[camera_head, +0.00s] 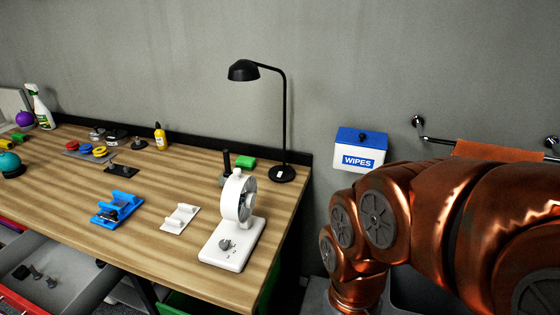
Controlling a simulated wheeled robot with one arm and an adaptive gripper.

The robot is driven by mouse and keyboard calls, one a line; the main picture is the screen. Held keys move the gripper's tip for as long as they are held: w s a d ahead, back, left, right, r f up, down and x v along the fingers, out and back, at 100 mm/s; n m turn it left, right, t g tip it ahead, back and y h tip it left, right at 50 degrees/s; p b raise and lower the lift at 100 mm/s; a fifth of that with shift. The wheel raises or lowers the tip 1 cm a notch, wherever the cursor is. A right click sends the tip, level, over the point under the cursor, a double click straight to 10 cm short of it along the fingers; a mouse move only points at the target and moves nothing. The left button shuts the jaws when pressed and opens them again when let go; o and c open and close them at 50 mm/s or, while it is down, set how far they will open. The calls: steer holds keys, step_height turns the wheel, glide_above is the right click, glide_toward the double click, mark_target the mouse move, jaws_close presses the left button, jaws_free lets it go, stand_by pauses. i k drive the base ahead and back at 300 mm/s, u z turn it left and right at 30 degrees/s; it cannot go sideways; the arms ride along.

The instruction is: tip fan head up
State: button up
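A small white desk fan stands near the right end of the wooden table. Its round fan head (239,199) sits upright above a white base (232,244) with a grey knob (226,245) on it. The head is seen nearly edge-on and faces to the right, with its grille partly visible. My copper-coloured arm fills the right of the view, apart from the fan. My gripper is not in view, so whether it is open or shut does not show.
A black lamp (284,120) stands behind the fan. A green block (245,162), a white cradle (180,218) and a blue holder (117,208) are on the table (150,255). A wipes box (360,150) and a towel rail (437,140) are on the wall. An open drawer (50,260) is at front left.

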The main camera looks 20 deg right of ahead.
mark_target(239, 194)
steer(key=z, duration=0.1)
steer(key=k, duration=0.75)
steer(key=u, duration=0.95)
steer(key=i, duration=0.5)
steer(key=z, duration=0.05)
